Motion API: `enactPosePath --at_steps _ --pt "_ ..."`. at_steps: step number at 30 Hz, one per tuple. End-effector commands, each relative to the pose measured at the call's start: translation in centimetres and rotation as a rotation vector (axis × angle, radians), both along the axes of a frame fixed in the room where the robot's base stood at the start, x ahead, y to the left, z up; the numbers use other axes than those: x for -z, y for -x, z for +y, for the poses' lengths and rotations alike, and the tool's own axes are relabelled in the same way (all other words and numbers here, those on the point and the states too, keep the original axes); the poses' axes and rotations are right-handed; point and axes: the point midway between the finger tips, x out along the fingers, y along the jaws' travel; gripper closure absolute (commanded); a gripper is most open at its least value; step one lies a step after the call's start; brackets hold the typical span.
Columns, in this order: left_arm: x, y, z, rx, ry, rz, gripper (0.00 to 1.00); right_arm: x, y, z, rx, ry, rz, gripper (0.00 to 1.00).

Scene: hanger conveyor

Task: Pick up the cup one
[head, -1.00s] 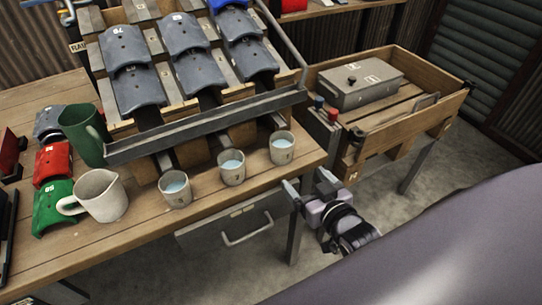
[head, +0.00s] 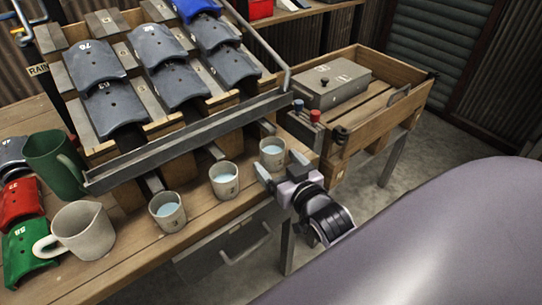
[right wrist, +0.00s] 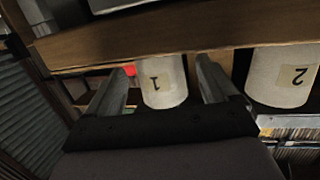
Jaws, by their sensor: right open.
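Three small pale cups with bluish water stand in a row on the wooden bench. Cup one (head: 272,152) is at the right end. Cup two (head: 224,181) is in the middle, and a third cup (head: 167,212) is at the left. In the right wrist view, cup one (right wrist: 163,84) shows a "1" label and appears between the finger lines; cup two (right wrist: 281,78) is to its right. My right gripper (head: 280,167) is open and empty, with its fingertips close to cup one. Whether they touch it I cannot tell. My left gripper is not in view.
A sloped rack of grey tiles with a metal gutter (head: 190,140) stands right behind the cups. A white pitcher (head: 84,230), a green jug (head: 52,160) and red and green tiles are at left. A wooden crate (head: 375,110) with a grey box is at right.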

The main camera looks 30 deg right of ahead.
Motion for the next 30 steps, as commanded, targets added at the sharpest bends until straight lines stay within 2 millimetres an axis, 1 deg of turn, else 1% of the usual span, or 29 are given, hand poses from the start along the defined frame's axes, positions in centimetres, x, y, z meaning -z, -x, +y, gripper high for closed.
enactPosePath --at_steps 6,12,16,22,23,24,26,27,28,30 --pt "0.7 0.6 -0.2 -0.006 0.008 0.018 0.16 0.3 -2.3 -0.3 -0.001 -0.001 -0.002 0.14" --pt "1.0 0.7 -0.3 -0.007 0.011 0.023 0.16 0.6 -4.5 -0.6 -0.001 0.000 0.000 0.14" --pt "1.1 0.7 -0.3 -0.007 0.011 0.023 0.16 0.7 -5.1 -0.7 -0.001 -0.001 0.000 0.14" --pt "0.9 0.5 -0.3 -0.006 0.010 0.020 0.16 0.7 -5.1 -0.7 -0.001 -0.001 0.001 0.14" --pt "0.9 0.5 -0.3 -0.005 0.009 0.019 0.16 0.7 -5.1 -0.7 -0.001 0.000 0.001 0.17" --pt "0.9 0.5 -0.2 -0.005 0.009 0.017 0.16 0.7 -5.1 -0.7 -0.001 0.000 0.001 0.30" --pt "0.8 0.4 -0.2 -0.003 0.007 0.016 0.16 0.7 -5.1 -0.7 -0.001 -0.001 0.001 0.49" --pt "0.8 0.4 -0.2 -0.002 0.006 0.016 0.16 0.7 -5.1 -0.7 -0.001 -0.001 0.001 0.63" --pt "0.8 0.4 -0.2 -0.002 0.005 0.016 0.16 0.7 -5.1 -0.7 -0.001 -0.001 0.001 0.72" --pt "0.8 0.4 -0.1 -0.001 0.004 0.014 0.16 0.7 -5.1 -0.7 -0.001 -0.001 0.001 0.72"
